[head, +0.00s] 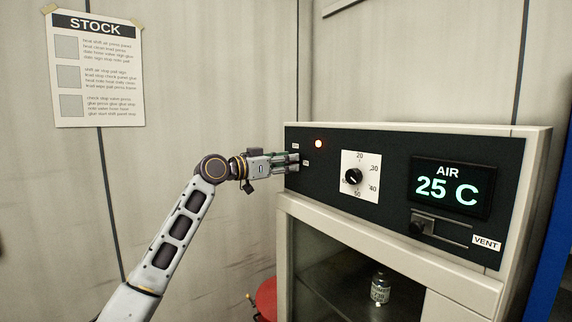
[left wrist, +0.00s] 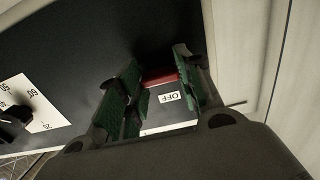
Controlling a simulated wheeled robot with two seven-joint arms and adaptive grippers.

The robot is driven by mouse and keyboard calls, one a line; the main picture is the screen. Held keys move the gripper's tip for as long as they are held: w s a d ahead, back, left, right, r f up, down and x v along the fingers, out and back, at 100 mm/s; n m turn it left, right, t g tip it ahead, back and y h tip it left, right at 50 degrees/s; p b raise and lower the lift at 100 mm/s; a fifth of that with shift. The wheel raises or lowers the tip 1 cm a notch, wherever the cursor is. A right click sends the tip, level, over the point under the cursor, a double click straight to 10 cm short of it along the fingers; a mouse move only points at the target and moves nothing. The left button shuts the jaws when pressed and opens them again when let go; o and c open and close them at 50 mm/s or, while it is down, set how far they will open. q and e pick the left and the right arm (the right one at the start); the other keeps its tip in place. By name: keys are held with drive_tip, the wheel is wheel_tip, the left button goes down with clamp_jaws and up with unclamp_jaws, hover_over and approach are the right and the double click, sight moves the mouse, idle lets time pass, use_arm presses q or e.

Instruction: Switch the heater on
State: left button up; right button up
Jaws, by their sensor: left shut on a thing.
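The heater's dark control panel (head: 395,160) is on top of a pale cabinet. A red switch piece (left wrist: 160,78) shows in the left wrist view between my fingers, beside a white OFF label (left wrist: 170,97). My left gripper (head: 291,161) is at the panel's left end, and its green-padded fingers (left wrist: 160,92) are shut on the red switch piece. The fingers hide the switch in the head view. My right gripper is in no view.
A dial (head: 353,177) on a white scale is right of the gripper. A display (head: 450,187) reads AIR 25 C, above a VENT slider (head: 417,226). A small bottle (head: 380,287) stands inside the cabinet. A red round object (head: 266,298) is low beside it.

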use_arm(q)
drive_tip(key=shift+f, duration=0.25)
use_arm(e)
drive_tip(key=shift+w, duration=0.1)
use_arm(q)
drive_tip(key=o, duration=0.7)
drive_tip(key=shift+o, duration=1.6)
drive_tip(key=shift+r, duration=0.15)
drive_tip(key=v, duration=1.2)
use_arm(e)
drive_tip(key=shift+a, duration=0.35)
